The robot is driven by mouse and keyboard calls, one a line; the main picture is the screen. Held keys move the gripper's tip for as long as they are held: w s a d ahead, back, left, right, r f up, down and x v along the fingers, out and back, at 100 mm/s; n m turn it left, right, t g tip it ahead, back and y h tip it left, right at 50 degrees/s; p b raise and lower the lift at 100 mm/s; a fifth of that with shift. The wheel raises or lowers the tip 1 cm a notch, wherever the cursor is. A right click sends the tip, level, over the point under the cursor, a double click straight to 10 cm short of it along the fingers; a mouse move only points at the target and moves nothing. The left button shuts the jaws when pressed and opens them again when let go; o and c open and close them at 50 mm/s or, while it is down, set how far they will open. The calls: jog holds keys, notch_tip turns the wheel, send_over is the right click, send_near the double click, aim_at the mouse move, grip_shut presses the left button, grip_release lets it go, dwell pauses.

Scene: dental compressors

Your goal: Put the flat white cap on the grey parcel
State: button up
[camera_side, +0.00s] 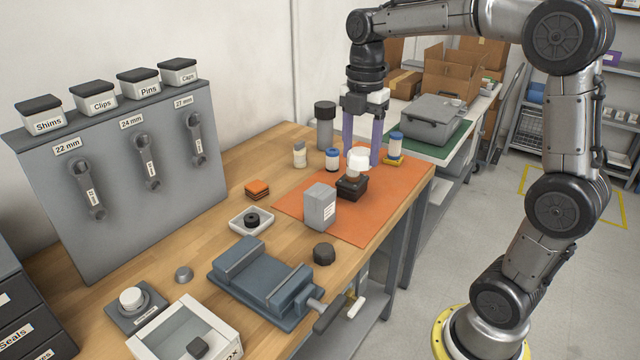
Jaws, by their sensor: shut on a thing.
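The grey parcel (320,207) is an upright grey box with a white label, standing on the orange mat. The white cap (358,157) is between the purple fingers of my gripper (361,158), which is shut on it. The cap is directly above a small black holder (352,187), with a pale part showing just beneath it; I cannot tell whether they touch. My gripper points down, behind and to the right of the parcel. The parcel's top is bare.
In front are a white dish (251,221), a dark knob (323,253) and a vise (265,285).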

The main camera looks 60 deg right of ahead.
jog(key=w+d+f, duration=0.2)
jog(key=w+f, duration=0.2)
jog(key=w, duration=0.4)
send_over(320, 191)
jog(key=f, duration=0.4)
jog(key=shift+s, duration=0.4)
jog(key=shift+w+f, duration=0.15)
jog(key=shift+f, duration=0.1)
jog(key=shift+w+d+f, duration=0.1)
jog(key=shift+w+f, duration=0.1)
jog(key=shift+f, duration=0.8)
jog(key=shift+w+f, duration=0.15)
jog(key=shift+f, duration=0.8)
jog(key=shift+f, duration=0.15)
jog(key=o, duration=1.4)
jog(key=shift+c, duration=0.2)
